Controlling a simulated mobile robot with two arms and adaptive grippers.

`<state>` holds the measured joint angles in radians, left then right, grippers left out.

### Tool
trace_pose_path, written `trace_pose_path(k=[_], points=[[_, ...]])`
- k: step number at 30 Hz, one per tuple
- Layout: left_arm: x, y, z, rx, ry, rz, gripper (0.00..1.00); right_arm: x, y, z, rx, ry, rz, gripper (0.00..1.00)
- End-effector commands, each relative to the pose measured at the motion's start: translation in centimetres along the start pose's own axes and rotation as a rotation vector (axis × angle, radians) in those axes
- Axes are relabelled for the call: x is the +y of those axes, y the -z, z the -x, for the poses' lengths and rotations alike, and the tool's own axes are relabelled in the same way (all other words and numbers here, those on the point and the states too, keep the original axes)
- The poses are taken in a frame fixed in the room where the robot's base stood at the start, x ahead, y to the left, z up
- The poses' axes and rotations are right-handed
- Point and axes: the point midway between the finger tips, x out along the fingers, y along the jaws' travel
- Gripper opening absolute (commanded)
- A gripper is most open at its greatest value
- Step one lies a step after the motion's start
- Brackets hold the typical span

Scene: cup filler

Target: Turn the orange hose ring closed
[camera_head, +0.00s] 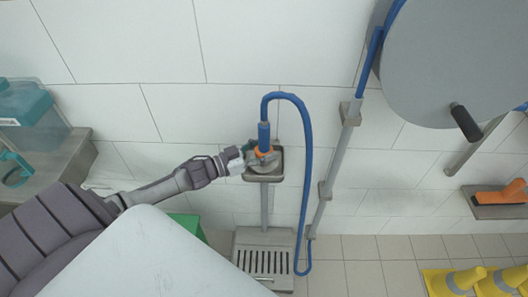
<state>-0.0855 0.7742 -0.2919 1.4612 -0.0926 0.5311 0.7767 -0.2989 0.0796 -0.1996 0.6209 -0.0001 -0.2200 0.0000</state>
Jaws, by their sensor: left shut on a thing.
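The orange hose ring (266,154) sits at the lower end of the blue hose (309,150), over a small metal holder on a post. My left arm reaches in from the left, and its gripper (256,158) is at the ring, shut on it. The fingers hide part of the ring, and its exact turn angle cannot be told. The blue hose loops up and over from the ring, then runs down to the right. My right gripper is not in view.
A grey drain grate (265,261) stands below the post. A large grey reel with a dark handle (466,123) is at upper right. A grey pipe (333,165) runs down the tiled wall.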

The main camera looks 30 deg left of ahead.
Motion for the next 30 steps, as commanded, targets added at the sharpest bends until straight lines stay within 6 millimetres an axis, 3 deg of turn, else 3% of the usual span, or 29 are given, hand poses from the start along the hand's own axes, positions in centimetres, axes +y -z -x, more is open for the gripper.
trace_pose_path(k=[11,12,16,26,30], points=[[0.0,0.0,0.1,-0.002,-0.024,0.002,0.2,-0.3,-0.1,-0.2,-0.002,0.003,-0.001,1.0],[0.0,0.0,0.1,-0.002,-0.024,0.002,0.62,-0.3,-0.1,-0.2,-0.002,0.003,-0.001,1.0],[0.0,0.0,0.1,-0.002,-0.024,0.002,0.81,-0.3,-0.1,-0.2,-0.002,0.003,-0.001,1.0],[0.0,-0.1,0.3,-0.003,-0.023,0.002,0.81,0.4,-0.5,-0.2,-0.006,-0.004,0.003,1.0],[-0.1,-0.2,1.7,-0.006,-0.023,0.003,0.81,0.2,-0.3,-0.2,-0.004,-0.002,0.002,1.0]])
